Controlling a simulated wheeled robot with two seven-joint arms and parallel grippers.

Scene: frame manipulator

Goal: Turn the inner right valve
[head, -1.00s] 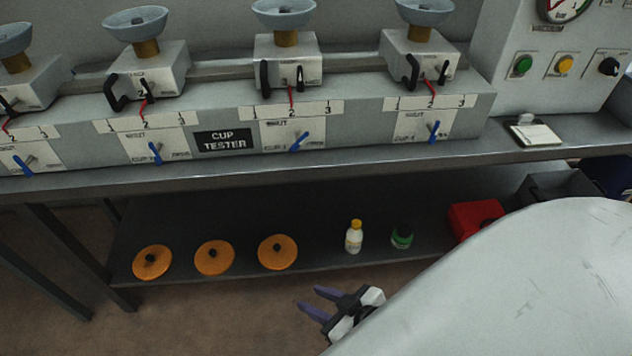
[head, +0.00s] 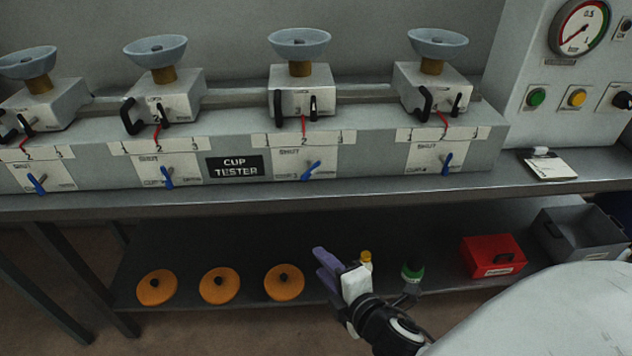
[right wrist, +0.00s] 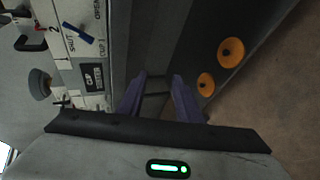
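The cup tester (head: 385,152) carries a row of stations, each with a blue lever on its front. The inner right valve is the blue lever (head: 311,170) just right of the CUP TESTER sign; it is tilted, its upper end toward the right. The right wrist view shows a blue lever (right wrist: 78,33) beside the same sign, at upper left. My right gripper (head: 324,268) is below and in front of the bench edge, near the lower shelf, well below this lever. Its purple fingers are apart and empty in the right wrist view (right wrist: 157,95). My left gripper is out of view.
The bench's front edge (head: 400,188) lies between my right gripper and the levers. The lower shelf holds orange discs (head: 284,282), a yellow-capped bottle (head: 366,257), partly hidden, a green-banded bottle (head: 413,271), a red box (head: 492,256) and a grey bin (head: 583,240).

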